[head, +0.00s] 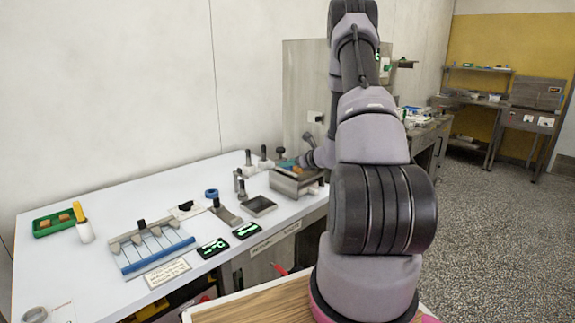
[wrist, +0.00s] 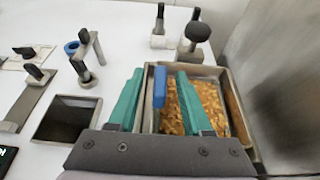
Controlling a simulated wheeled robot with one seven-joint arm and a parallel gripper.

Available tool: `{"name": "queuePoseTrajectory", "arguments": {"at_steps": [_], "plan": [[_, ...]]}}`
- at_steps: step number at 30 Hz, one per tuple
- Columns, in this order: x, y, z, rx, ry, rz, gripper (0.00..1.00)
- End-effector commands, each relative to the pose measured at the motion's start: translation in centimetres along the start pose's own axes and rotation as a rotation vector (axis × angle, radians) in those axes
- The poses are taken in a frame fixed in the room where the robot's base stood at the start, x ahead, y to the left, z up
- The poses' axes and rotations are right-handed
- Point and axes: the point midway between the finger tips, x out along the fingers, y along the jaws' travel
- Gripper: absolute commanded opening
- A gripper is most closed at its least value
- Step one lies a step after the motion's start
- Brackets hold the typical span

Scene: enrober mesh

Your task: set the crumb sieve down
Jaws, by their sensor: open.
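The crumb sieve, with an upright blue handle (wrist: 159,88), is at the metal box (wrist: 233,110) in the wrist view. Orange-brown crumbs (wrist: 205,108) lie inside the box's metal walls. My gripper (wrist: 156,76) is open, its two green fingers on either side of the blue handle. My gripper's body hides the near part of the box. In the head view the metal box (head: 295,184) stands at the right end of the white table, and my arm hides much of the gripper.
An empty square metal tray (wrist: 66,118) sits just left of the box. Black-knobbed posts (wrist: 194,40) stand behind it, and a blue ring (wrist: 72,47) lies further left. A steel panel (wrist: 285,85) rises close on the right. The white table (head: 105,197) has bare patches at left.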

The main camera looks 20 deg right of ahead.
Motion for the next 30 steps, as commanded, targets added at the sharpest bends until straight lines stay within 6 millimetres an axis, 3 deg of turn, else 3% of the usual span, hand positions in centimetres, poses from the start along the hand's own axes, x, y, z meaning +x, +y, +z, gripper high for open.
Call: {"name": "queuePoseTrajectory", "arguments": {"at_steps": [12,20,23,25,30], "plan": [[-8.6,-0.1,0.0,0.002,0.0,-0.005,0.5],[-11.0,0.4,0.6,-0.015,-0.003,0.011,0.5],[-11.2,2.6,3.0,-0.091,-0.008,0.077,0.5],[-11.5,5.4,5.8,-0.19,-0.012,0.159,0.5],[-14.4,14.7,12.3,-0.54,-0.003,0.405,0.5]]}}
